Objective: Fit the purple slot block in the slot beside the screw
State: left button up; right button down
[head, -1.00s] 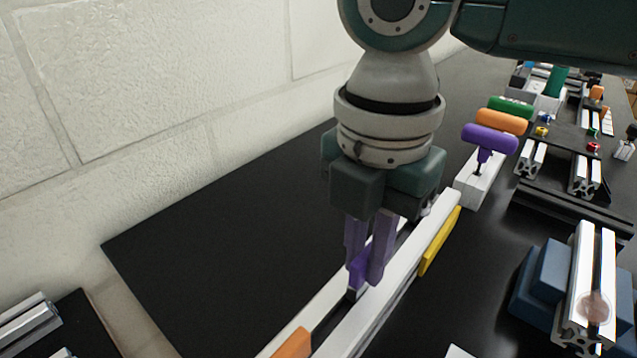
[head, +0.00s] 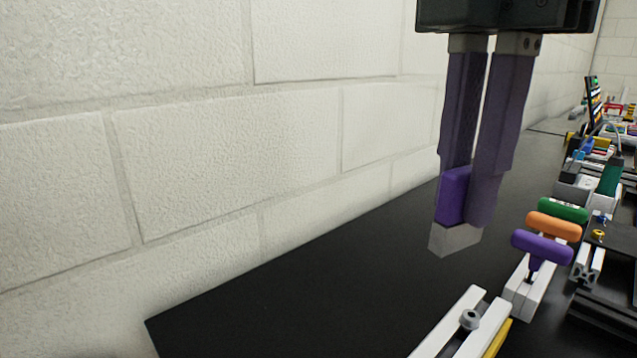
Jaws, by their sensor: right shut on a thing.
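My right gripper (head: 470,190) is shut on the purple slot block (head: 453,195). The block has a purple upper part and a grey lower part (head: 455,238), and it hangs upright between the purple fingers, clear of everything below. The white slotted rail (head: 446,341) is at the bottom edge, lower than the block and apart from it. A grey screw (head: 469,319) stands in the rail's dark slot near its far end. Most of the rail is cut off by the frame. My left gripper is out of view.
A white holder (head: 530,288) with purple-, orange- and green-handled (head: 563,209) tools stands right of the rail. A yellow piece (head: 497,339) is on the rail's right side. The black table (head: 300,300) is bare to the left, and a white block wall (head: 200,130) runs behind it.

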jog(key=s+d+r+m+p, duration=0.1)
jog(key=d+r+m+p, duration=0.15)
jog(key=m, duration=0.85)
jog(key=s+d+r+m+p, duration=0.1)
jog(key=d+r+m+p, duration=0.2)
jog(key=m, duration=0.9)
jog(key=s+r+p, duration=0.3)
jog(key=r+p, duration=1.4)
jog(key=p, duration=0.1)
jog(key=s+r+p, duration=0.3)
jog(key=r+p, duration=1.5)
jog(key=p, duration=0.1)
jog(key=shift+d+r, duration=0.2)
jog(key=shift+r, duration=0.05)
